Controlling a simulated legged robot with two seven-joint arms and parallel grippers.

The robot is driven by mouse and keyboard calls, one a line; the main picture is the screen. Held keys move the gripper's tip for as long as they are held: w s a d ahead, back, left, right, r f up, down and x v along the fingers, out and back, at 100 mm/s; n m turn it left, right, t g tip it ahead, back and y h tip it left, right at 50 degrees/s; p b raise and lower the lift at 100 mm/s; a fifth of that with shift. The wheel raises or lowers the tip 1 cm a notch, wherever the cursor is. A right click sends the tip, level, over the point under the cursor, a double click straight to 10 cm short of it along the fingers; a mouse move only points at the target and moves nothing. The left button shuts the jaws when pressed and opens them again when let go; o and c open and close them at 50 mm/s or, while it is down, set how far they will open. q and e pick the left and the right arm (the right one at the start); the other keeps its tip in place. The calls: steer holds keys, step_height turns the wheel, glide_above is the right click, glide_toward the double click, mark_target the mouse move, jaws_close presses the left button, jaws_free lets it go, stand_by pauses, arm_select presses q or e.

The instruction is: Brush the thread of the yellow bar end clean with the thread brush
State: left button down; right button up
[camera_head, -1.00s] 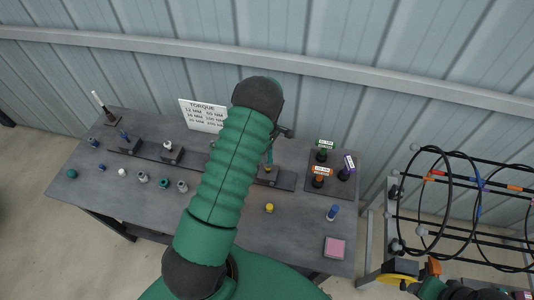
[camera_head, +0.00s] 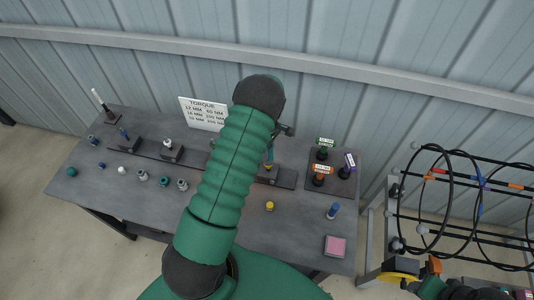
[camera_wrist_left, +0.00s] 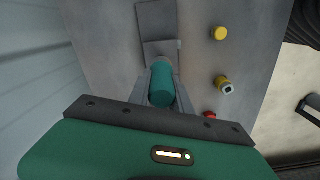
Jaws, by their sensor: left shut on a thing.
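My left gripper (camera_wrist_left: 162,88) is shut on a teal cylindrical handle, which I take to be the thread brush (camera_wrist_left: 161,85). In the head view the left gripper (camera_head: 277,146) is partly hidden behind my arm, with the teal handle (camera_head: 269,157) below it. The yellow bar end (camera_head: 268,167) shows just under the handle, at a dark block on the table. I cannot tell whether the brush touches the thread. In the wrist view the handle hides its own far end and the bar end.
A yellow cap (camera_head: 270,206) stands on the grey table (camera_head: 240,247). A blue-topped piece (camera_head: 333,211), a pink pad (camera_head: 335,246) and labelled pieces (camera_head: 319,180) are at right. Several small parts and a torque sign (camera_head: 203,114) are at left.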

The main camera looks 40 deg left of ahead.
arm_select(q)
steer(key=m, duration=0.4)
steer(key=shift+f+m+b, duration=0.1)
steer(key=shift+m+b, duration=0.2)
steer(key=shift+b, duration=0.1)
steer(key=m, duration=0.5)
steer(key=n, duration=0.4)
steer(key=shift+s, duration=0.1)
steer(key=n, duration=0.3)
steer(key=n+p, duration=0.1)
steer(key=n, duration=0.4)
steer(key=shift+r, duration=0.2)
steer(key=n+p, duration=0.1)
steer(key=n, duration=0.2)
steer(key=shift+n, duration=0.3)
